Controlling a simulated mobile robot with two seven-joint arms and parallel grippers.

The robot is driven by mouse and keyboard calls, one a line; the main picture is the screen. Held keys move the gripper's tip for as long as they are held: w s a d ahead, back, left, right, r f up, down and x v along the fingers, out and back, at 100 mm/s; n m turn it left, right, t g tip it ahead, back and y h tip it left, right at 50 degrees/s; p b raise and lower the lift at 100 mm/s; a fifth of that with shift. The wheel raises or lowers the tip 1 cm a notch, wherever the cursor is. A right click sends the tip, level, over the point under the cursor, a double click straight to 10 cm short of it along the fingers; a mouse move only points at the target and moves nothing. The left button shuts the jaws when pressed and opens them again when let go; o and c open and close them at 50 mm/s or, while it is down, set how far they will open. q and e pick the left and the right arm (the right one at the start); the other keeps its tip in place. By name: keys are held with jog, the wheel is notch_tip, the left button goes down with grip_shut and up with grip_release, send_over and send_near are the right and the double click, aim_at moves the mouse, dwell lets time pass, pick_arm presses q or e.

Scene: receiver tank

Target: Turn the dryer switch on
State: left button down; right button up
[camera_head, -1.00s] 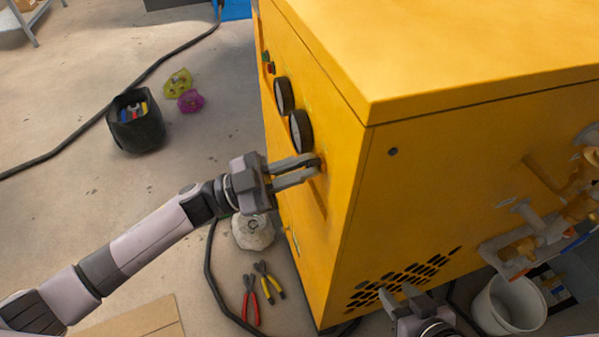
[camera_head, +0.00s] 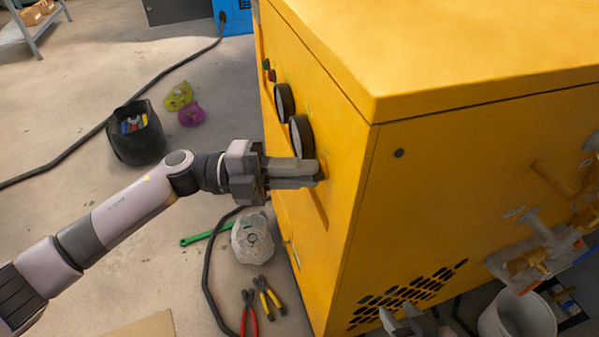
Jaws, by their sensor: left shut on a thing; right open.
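The dryer is a large yellow cabinet (camera_head: 350,220) filling the right half of the head view. Its left-facing panel carries two black round gauges (camera_head: 301,137) and small red and green buttons (camera_head: 271,75) near the far end. My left gripper (camera_head: 318,172) is at this panel just below the nearer gauge. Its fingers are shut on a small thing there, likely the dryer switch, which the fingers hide. My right gripper (camera_head: 403,320) is open at the bottom edge of the view, in front of the vent slots; its fingertips look empty.
Pipe fittings and a valve (camera_head: 540,250) stick out of the right face, above a white bucket (camera_head: 518,318). On the floor lie pliers (camera_head: 268,298), a pale round object (camera_head: 252,240), a green tool (camera_head: 205,235), a black tool bag (camera_head: 136,133) and a black hose (camera_head: 120,108).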

pick_arm(q)
jog(key=shift+m+y, duration=0.5)
jog(key=shift+m, duration=0.6)
jog(key=c, duration=1.2)
grip_release()
jog(key=shift+o, duration=0.2)
jog(key=a, duration=0.7)
jog(key=shift+w+a, duration=0.15)
jog(key=shift+w, duration=0.1)
